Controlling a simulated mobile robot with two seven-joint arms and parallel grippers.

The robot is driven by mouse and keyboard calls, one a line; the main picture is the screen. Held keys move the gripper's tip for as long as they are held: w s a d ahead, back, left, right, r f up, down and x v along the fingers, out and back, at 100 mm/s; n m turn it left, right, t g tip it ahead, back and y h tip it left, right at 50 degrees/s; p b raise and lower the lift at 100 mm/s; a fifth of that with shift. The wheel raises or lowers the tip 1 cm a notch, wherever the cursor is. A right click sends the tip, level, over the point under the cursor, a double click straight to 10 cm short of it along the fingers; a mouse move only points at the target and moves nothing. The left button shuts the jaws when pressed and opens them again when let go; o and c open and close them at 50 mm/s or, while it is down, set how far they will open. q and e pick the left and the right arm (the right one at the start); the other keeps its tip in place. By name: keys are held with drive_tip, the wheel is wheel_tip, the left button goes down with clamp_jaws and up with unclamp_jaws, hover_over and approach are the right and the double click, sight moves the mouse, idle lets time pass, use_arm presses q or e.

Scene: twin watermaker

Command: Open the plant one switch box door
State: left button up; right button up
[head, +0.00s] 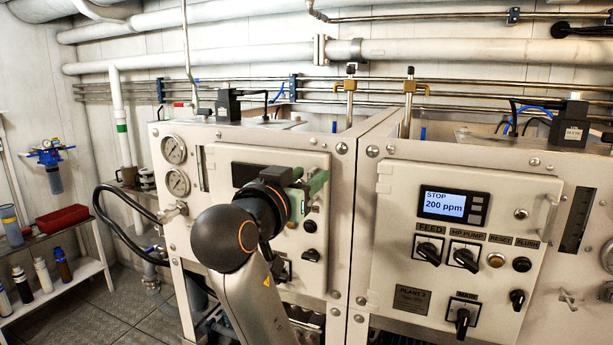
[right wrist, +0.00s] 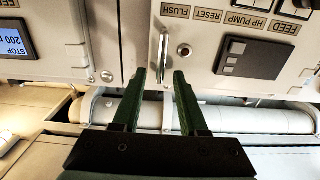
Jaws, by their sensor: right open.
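The plant one switch box door (head: 225,160) is the pale panel on the left cabinet in the head view, partly hidden by my right arm. It looks shut. In the right wrist view the door (right wrist: 205,75) appears upside down, with FLUSH, RESET, HP PUMP and FEED labels. An upright metal handle (right wrist: 162,55) stands at its edge beside a round lock (right wrist: 184,50). My right gripper (right wrist: 160,75) is open, its green fingers either side of the handle's line; I cannot tell if they touch it. The right gripper (head: 308,186) also shows at the door's right side in the head view. My left gripper is not in view.
The plant two box (head: 455,250) with a lit display (head: 456,204) is close on the right. Pipes run along the wall above. A black hose (head: 115,225) and a shelf (head: 60,285) with bottles are on the left.

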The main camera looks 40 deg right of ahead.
clamp_jaws()
idle(1.3)
